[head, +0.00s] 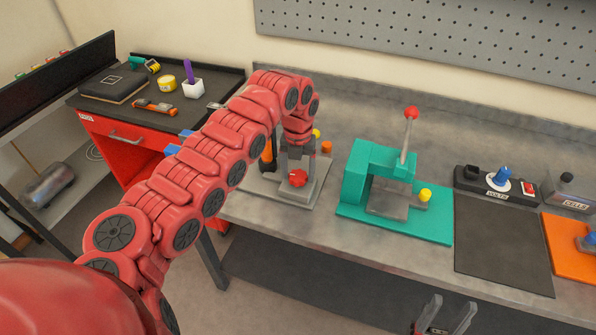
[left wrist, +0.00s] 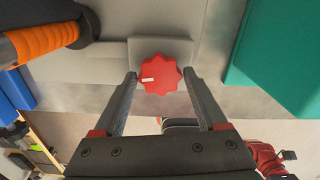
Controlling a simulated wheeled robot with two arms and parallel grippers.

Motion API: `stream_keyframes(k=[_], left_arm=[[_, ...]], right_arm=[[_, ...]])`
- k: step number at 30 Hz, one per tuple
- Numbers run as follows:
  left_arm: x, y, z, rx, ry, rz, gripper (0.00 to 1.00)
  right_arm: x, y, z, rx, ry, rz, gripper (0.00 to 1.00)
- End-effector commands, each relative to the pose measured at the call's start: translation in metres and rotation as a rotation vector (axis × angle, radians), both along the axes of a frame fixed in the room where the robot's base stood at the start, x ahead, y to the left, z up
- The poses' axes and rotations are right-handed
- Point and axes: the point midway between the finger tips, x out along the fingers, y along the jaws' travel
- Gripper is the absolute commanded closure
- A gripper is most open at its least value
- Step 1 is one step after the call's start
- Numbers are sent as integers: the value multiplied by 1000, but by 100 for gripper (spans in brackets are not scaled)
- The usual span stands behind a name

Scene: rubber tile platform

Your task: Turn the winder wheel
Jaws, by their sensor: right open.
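The winder wheel (head: 298,178) is a red, scalloped knob on a grey block of the grey-based winder (head: 260,192). In the left wrist view the wheel (left wrist: 160,74) carries a white mark pointing left. My left gripper (head: 295,158) is above and behind the wheel in the head view. In the left wrist view its fingers (left wrist: 160,80) are apart, one on each side of the wheel, with small gaps showing. My right gripper (head: 443,318) is open and empty at the bottom edge, in front of the bench. My left arm hides part of the winder.
A teal press (head: 375,180) with a red-tipped lever stands right of the winder. A dark mat (head: 500,245) and a control box (head: 495,185) are farther right. A red cabinet (head: 125,150) stands at left.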

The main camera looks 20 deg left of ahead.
Motion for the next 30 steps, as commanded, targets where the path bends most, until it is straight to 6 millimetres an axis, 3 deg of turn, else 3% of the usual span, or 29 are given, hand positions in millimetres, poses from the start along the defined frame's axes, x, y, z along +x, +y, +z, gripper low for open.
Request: stream_keyframes(k=[1,3,14,19,30], left_arm=[[0,0,0,0,0,0,15],[0,0,0,0,-1,0,4],[1,0,5,0,-5,1,4],[2,0,31,1,-9,0,4],[1,0,119,3,-4,2,4]], right_arm=[[0,0,0,0,0,0,50],[0,0,0,0,0,0,50],[0,0,-2,0,0,0,50],[0,0,-9,0,0,0,50],[0,0,-14,0,0,0,50]])
